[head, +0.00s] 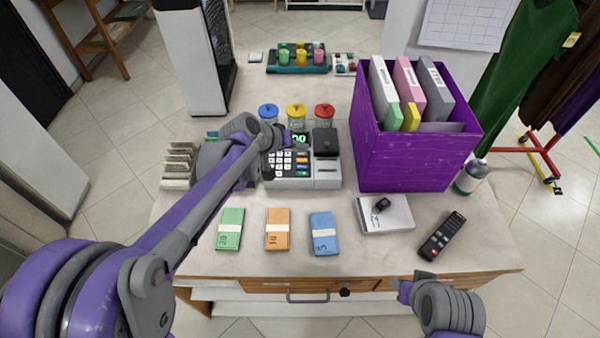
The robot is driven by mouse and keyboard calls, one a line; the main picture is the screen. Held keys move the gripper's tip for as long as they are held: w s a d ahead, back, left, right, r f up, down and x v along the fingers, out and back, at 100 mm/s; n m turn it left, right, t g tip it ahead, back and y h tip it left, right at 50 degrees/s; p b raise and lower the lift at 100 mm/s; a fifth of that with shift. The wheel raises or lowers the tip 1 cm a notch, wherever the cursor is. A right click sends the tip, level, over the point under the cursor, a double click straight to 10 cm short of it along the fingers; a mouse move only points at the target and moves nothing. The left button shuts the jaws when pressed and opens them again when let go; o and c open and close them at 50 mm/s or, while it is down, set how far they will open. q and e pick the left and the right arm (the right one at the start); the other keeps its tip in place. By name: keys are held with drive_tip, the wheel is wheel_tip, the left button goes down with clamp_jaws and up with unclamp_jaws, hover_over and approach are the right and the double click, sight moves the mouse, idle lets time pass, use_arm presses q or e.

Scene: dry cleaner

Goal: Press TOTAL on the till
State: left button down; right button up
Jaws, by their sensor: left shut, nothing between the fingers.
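The till (328,174) stands on the counter in the middle, with a green lit display (299,139) and a keypad (290,162) of white keys and several coloured keys at its right side. The key labels are too small to read, so I cannot tell which is TOTAL. My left gripper (268,172) is shut and empty, pointing down at the keypad's left edge; I cannot tell whether it touches. My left arm hides the till's left part. My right gripper (403,291) is partly in view at the counter's front edge, away from the till; its fingers are unclear.
A purple box (412,165) of binders stands right of the till. Three jars (297,116) stand behind it. Three banknote bundles (277,229), a white box (385,218) and a black remote (441,236) lie in front. The counter's front left is clear.

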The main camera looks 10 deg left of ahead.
use_arm(q)
drive_tip(key=shift+f, duration=0.1)
drive_tip(key=b, duration=0.5)
hover_over(302, 173)
drive_tip(key=s, duration=0.1)
drive_tip(key=f, duration=0.7)
drive_tip(key=shift+a+f, duration=0.25)
drive_tip(key=shift+f, duration=0.05)
drive_tip(key=shift+f+b, duration=0.4)
drive_tip(key=shift+f, duration=0.1)
drive_tip(key=shift+f, duration=0.15)
idle(0.7)
drive_tip(key=shift+f+b, duration=0.3)
